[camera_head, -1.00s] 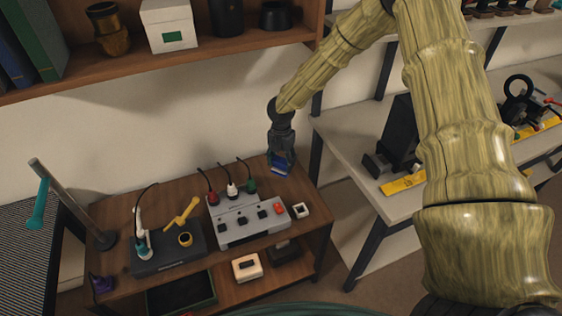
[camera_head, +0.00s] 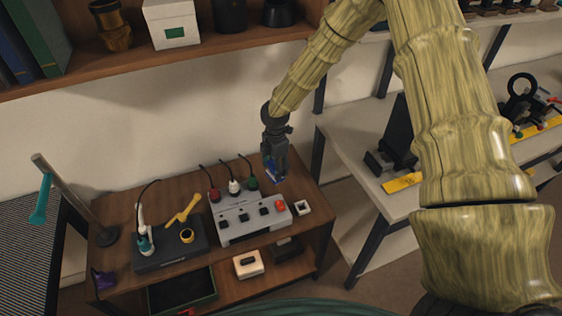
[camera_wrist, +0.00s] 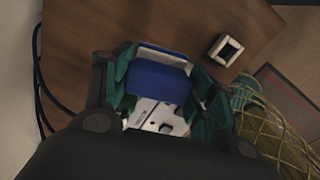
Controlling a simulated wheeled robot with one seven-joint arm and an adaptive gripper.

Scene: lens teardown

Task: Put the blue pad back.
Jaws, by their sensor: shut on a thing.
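The blue pad (camera_wrist: 158,80) is between the teal fingers of my gripper (camera_wrist: 163,88) in the wrist view, with a pale edge along its far side. In the head view my gripper (camera_head: 275,170) points down over the back right of the wooden table, shut on the blue pad (camera_head: 270,167). Only a small part of the pad shows there. I cannot tell whether its lower edge touches the table. The grey box with knobs (camera_head: 234,229) stands in front of and left of the gripper.
A small white square frame (camera_head: 303,208) lies right of the grey box. Red, white and green plugs with cables (camera_head: 233,187) stand at the box's back edge. A dark base (camera_head: 160,257) with a yellow tool is further left.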

